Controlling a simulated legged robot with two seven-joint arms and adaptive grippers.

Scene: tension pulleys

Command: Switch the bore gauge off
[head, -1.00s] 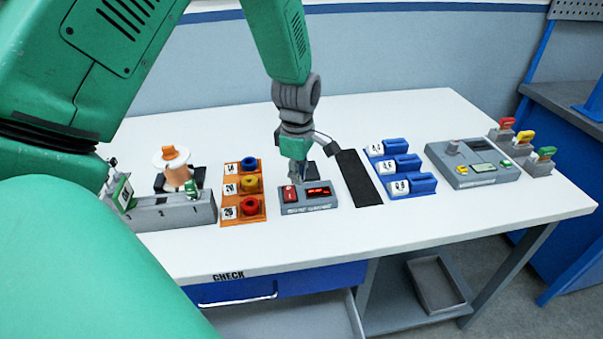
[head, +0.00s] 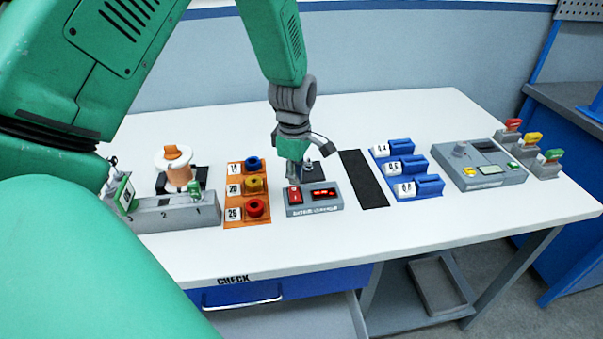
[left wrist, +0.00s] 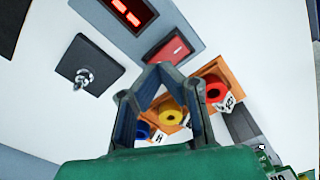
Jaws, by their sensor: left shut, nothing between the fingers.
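The bore gauge (head: 314,200) is a small grey box near the middle of the white bench. Its red display (head: 324,192) is lit, and a red rocker switch (head: 294,197) sits at its left end. In the left wrist view the lit display (left wrist: 128,12) and the red switch (left wrist: 168,50) show at the top. My left gripper (head: 293,184) points down at the switch end of the gauge. It is shut and empty, with its fingertips (left wrist: 160,68) close to the switch; I cannot tell whether they touch it. My right gripper is out of view.
An orange tray (head: 235,210) with several coloured rings stands just left of the gauge. A black square plate (head: 314,174) with a small metal fitting lies behind it. A black strip (head: 363,180) and blue blocks (head: 428,186) lie to the right. The bench front is clear.

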